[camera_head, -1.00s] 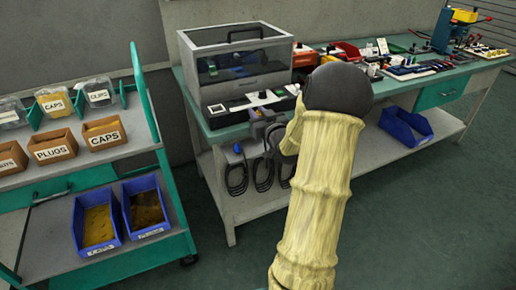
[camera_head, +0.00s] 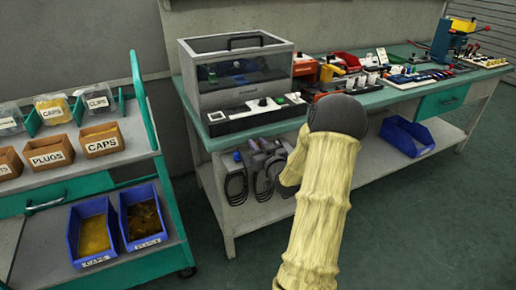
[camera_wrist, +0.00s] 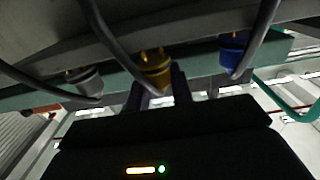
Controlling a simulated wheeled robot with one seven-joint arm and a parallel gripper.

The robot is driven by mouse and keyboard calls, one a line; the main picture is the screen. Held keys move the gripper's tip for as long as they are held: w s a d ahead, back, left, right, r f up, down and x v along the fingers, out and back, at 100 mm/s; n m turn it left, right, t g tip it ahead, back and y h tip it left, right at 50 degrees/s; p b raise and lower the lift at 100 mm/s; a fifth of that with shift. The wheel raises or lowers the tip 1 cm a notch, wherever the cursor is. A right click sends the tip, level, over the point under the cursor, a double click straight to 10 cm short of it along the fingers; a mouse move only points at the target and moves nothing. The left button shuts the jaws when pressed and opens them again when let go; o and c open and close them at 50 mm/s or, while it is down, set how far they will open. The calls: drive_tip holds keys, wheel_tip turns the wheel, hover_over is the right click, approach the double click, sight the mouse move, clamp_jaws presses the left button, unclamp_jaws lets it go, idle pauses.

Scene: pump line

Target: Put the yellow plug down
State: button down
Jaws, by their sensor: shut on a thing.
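The yellow plug (camera_wrist: 154,70) is upright between the two fingers of my gripper (camera_wrist: 158,84) in the wrist view, its metal prongs pointing up and a dark cable at its lower end. My gripper is shut on it. A grey plug (camera_wrist: 84,80) is to its left and a blue plug (camera_wrist: 235,52) to its right, both apart from the fingers. In the head view, the blue plug (camera_head: 238,156) shows below the bench's front edge. My forearm hides part of the gripper area there, and I cannot make out the yellow plug.
Dark cable loops (camera_head: 236,187) hang below the front edge of the workbench (camera_head: 375,99). A clear-lidded test box (camera_head: 240,75) stands on the bench above. A blue bin (camera_head: 406,137) is on the lower shelf. A trolley (camera_head: 158,170) with labelled bins stands at left.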

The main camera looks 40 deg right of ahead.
drive_tip(key=shift+f, duration=0.25)
drive_tip(key=shift+f, duration=0.2)
drive_tip(key=c, duration=1.2)
unclamp_jaws()
drive_tip(key=shift+r, duration=0.2)
drive_tip(key=shift+s, duration=0.2)
drive_tip(key=p+v, duration=0.1)
drive_tip(key=v, duration=1)
drive_tip(key=shift+s+a, duration=0.15)
drive_tip(key=shift+s, duration=0.15)
